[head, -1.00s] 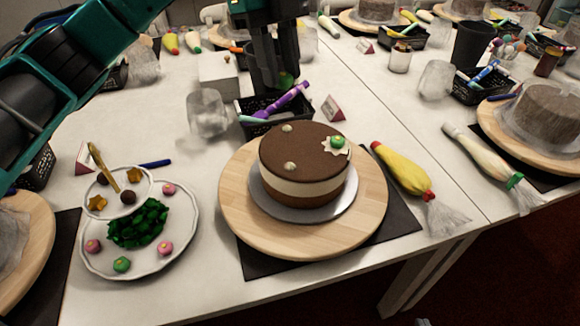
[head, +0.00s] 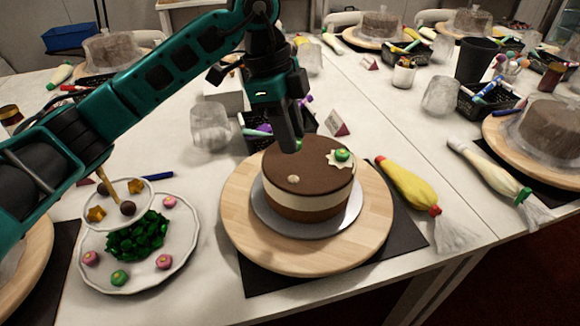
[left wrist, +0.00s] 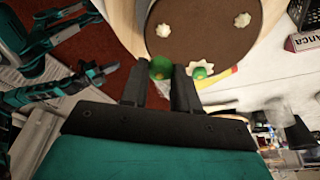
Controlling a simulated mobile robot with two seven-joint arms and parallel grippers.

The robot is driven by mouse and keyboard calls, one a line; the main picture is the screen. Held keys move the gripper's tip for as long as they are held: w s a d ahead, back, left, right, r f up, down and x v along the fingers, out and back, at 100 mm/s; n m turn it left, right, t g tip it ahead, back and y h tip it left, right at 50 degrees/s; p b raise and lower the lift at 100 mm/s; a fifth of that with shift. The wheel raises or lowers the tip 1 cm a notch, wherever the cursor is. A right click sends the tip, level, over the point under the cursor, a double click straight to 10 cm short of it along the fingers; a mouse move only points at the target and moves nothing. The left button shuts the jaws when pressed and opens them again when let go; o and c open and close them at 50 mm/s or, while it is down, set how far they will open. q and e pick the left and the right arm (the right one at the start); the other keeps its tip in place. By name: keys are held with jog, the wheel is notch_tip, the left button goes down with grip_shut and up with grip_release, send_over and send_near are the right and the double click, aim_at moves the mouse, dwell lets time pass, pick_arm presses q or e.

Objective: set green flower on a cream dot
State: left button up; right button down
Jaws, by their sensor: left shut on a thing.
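A round brown-topped cake (head: 300,205) with a cream side band stands on a turntable. A star-shaped cream dot (head: 331,164) at the right carries another green flower (head: 343,155).
A white plate (head: 185,255) at left holds green leaves, pink flowers and another green flower (head: 119,277). The wooden turntable (head: 240,235) surrounds the cake. A yellow piping bag (head: 405,182) lies to its right. A dark basket and a clear glass (head: 210,127) stand behind.

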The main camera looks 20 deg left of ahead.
aim_at(295, 181)
pick_arm(q)
notch_tip(295, 181, down, 3)
jog(key=shift+f, duration=0.15)
jog(key=shift+f+b, duration=0.3)
jog(key=shift+f, duration=1.75)
pick_arm(e)
jog(key=shift+w+a+f, duration=0.1)
jog(key=shift+w, duration=0.1)
pick_arm(q)
jog(key=shift+f, duration=0.1)
jog(key=o, duration=1)
jog(key=shift+a+r, duration=0.1)
jog(key=shift+r, duration=0.4)
jog(key=p+v, duration=0.1)
jog(key=v, duration=1)
pick_arm(e)
jog(key=shift+s+d, duration=0.1)
jog(key=shift+d, duration=0.2)
jog(key=shift+a+r, duration=0.1)
jog(key=shift+r, duration=0.2)
